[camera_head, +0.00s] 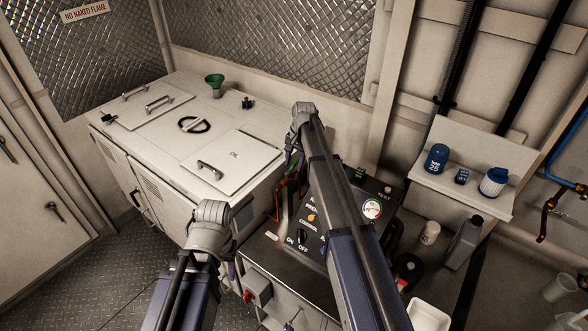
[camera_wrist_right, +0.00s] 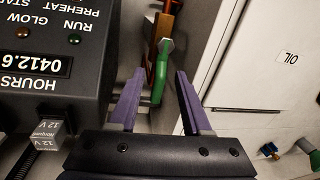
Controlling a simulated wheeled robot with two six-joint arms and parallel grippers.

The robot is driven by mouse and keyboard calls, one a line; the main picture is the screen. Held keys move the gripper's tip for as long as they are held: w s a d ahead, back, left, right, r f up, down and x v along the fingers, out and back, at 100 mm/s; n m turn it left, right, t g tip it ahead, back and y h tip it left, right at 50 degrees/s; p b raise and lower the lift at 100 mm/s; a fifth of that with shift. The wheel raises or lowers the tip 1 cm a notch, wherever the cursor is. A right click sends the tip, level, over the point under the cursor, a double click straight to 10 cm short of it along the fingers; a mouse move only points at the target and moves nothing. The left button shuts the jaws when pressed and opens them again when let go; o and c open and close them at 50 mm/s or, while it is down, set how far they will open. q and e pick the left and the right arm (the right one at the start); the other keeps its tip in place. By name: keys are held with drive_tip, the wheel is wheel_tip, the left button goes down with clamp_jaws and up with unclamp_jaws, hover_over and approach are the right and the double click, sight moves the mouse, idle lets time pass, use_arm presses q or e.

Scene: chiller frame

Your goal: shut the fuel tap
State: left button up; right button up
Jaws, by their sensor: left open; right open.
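In the right wrist view, a green lever (camera_wrist_right: 160,82) with a grey end stands beside a copper-coloured pipe (camera_wrist_right: 163,27); I take this for the fuel tap. My right gripper (camera_wrist_right: 160,72) is open, with its two purple fingers on either side of the lever. I cannot tell whether either finger touches it. In the head view the copper pipe (camera_head: 276,203) shows left of the control panel, and my right gripper (camera_head: 290,157) is mostly hidden by its arm. My left gripper (camera_head: 232,268) is open and points down at the front left of the panel, partly hidden by its wrist.
The control panel (camera_head: 325,262) with switch and gauge lies under my right arm. A white cabinet (camera_head: 140,120) with hatches stands left, carrying a green funnel (camera_head: 214,82). A shelf (camera_head: 460,190) with a blue filter stands right. A blue pipe (camera_head: 565,150) runs along the right wall.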

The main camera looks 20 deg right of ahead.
drive_tip(key=shift+f, duration=0.1)
clamp_jaws()
idle(0.4)
idle(1.0)
